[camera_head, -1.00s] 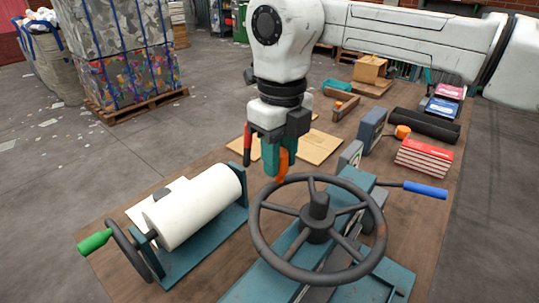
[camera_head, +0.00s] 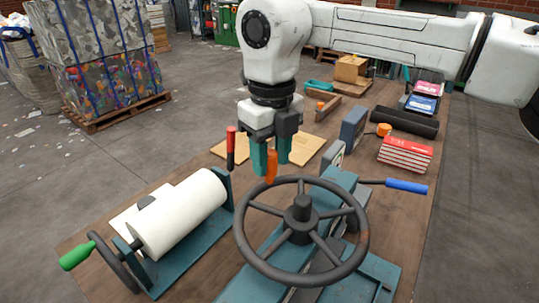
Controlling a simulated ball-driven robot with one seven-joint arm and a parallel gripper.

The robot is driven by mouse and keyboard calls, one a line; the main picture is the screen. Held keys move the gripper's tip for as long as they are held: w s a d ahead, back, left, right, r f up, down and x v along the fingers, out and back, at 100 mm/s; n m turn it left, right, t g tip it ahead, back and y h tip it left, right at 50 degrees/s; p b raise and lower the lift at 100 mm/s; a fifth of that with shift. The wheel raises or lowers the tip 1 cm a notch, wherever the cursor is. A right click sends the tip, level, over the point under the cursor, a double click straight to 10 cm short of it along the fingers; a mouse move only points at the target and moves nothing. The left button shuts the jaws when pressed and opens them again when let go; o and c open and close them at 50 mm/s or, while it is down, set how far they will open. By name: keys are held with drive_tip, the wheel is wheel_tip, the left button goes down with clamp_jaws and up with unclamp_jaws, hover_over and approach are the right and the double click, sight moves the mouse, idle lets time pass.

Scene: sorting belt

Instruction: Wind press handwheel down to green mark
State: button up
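The dark press handwheel (camera_head: 300,222) lies nearly flat above the teal press frame (camera_head: 255,266), at front centre. An orange upright grip (camera_head: 271,168) stands at the wheel's far rim. My gripper (camera_head: 272,157) hangs pointing down above that far rim. Its two teal fingers are apart, one on each side of the orange grip in the picture. The left finger overlaps or adjoins the grip's edge; contact cannot be told. I cannot make out a green mark; the press parts below the wheel are partly hidden by it.
A roller device (camera_head: 180,215) with a green-handled crank (camera_head: 76,256) stands left of the press. A red-topped lever (camera_head: 231,143) rises close left of my gripper. A blue-handled bar (camera_head: 405,186) sticks out right.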

drive_tip(key=shift+o, duration=1.2)
drive_tip(key=shift+a, duration=0.1)
wheel_tip(320, 180, up, 11)
drive_tip(key=shift+f, duration=0.15)
